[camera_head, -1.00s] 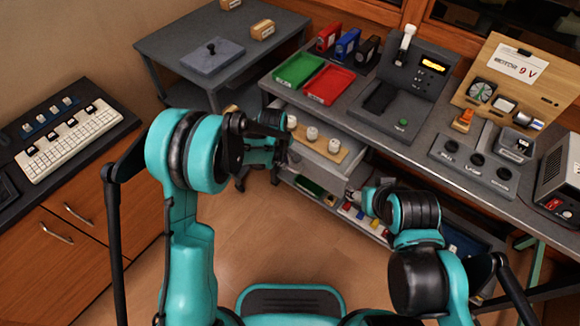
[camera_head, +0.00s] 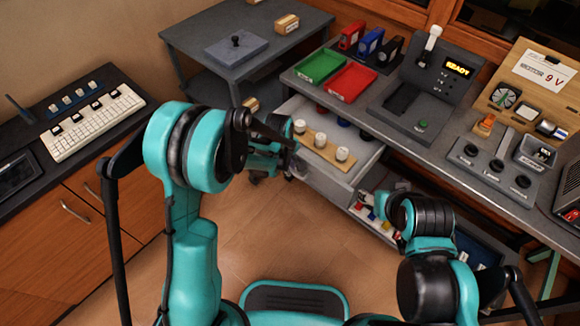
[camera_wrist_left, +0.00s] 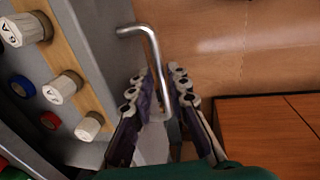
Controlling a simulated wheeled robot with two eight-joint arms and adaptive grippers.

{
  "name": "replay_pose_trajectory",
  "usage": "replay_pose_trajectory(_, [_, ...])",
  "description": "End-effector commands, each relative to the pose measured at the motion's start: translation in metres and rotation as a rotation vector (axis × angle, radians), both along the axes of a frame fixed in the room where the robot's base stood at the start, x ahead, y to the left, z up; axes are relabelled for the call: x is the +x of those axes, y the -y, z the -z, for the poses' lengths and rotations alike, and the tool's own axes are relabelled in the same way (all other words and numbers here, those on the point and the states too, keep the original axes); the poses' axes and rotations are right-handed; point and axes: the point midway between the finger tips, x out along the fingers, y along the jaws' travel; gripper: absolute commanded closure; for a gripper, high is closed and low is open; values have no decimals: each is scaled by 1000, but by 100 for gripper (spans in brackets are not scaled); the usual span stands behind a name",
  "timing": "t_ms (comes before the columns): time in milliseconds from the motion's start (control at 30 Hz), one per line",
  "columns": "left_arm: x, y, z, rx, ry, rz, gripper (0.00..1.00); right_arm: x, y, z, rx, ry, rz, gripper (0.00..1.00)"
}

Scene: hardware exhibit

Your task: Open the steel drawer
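The steel drawer (camera_head: 325,182) stands pulled out from under the grey bench in the head view. It holds a wooden strip (camera_head: 322,148) with white knobs, and red and blue round pieces behind it. In the left wrist view the drawer's grey front (camera_wrist_left: 92,30) carries a bent metal handle (camera_wrist_left: 153,50). My left gripper (camera_wrist_left: 160,98) has its fingers on either side of the handle bar, closed around it. In the head view this gripper (camera_head: 288,165) is at the drawer's left front, the handle mostly hidden. My right gripper (camera_head: 366,198) hangs near the lower shelf; its fingers are unclear.
The bench (camera_head: 420,152) bears a green tray (camera_head: 319,66), a red tray (camera_head: 348,81) and a device with a lit display (camera_head: 458,68). A lower shelf (camera_head: 388,232) holds small coloured pieces. A side table (camera_head: 200,38) stands at the back left. Floor before the drawer is clear.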

Motion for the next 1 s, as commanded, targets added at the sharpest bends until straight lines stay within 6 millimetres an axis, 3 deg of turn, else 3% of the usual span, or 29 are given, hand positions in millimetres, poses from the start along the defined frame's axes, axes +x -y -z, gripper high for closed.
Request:
replay_pose_trajectory(367, [-1, -1, -7, -1, 1, 0, 81, 0, 0, 0, 0, 0, 0, 43])
replay_pose_trajectory(800, [-15, -10, -92, 0, 0, -1, 81, 0, 0, 0, 0, 0, 0, 43])
replay_pose_trajectory(1000, [-17, -13, -114, 0, 0, 0, 81, 0, 0, 0, 0, 0, 0, 43])
